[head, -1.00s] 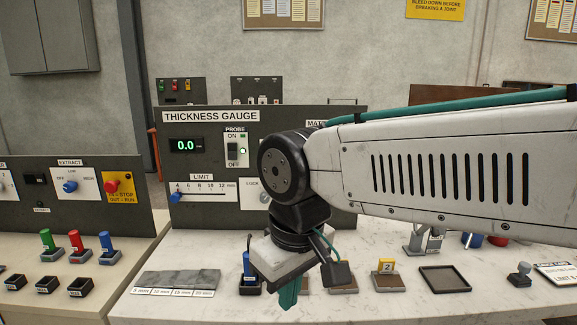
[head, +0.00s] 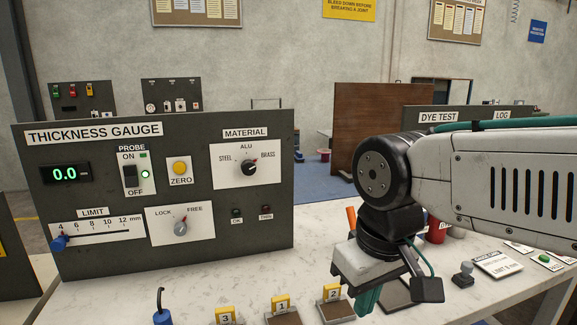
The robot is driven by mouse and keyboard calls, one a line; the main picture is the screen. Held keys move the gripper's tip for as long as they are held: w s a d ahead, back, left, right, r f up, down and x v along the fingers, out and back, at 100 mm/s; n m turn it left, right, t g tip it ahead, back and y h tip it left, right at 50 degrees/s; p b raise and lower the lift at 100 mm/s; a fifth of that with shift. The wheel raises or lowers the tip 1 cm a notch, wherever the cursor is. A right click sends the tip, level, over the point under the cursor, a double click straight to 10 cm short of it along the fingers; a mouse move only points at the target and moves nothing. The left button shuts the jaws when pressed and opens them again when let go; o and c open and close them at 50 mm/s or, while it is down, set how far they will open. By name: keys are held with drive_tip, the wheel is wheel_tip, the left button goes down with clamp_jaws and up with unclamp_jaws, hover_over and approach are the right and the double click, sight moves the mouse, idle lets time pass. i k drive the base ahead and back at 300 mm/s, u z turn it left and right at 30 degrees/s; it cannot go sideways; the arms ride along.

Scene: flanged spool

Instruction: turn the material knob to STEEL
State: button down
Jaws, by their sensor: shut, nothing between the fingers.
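The material knob (head: 249,167) is a round black knob on a white plate in the upper right of the thickness gauge panel (head: 110,262). STEEL is printed at its left, ALU above and BRASS at its right. My gripper (head: 367,301) hangs down to the right of the panel, above the bench and well apart from the knob. Its teal fingers are shut, with nothing seen between them. Nothing hides the knob.
The panel also bears a probe switch (head: 130,176), a yellow zero button (head: 180,167), a lock knob (head: 180,228) and a limit slider (head: 58,242). Numbered blocks (head: 282,308) stand along the front of the bench. A red-brown board (head: 372,128) stands behind.

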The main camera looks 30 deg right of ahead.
sight(248, 167)
drive_tip(key=z, duration=1.75)
drive_tip(key=k, duration=0.9)
drive_tip(key=u, duration=0.85)
drive_tip(key=i, duration=0.5)
drive_tip(key=u, duration=0.05)
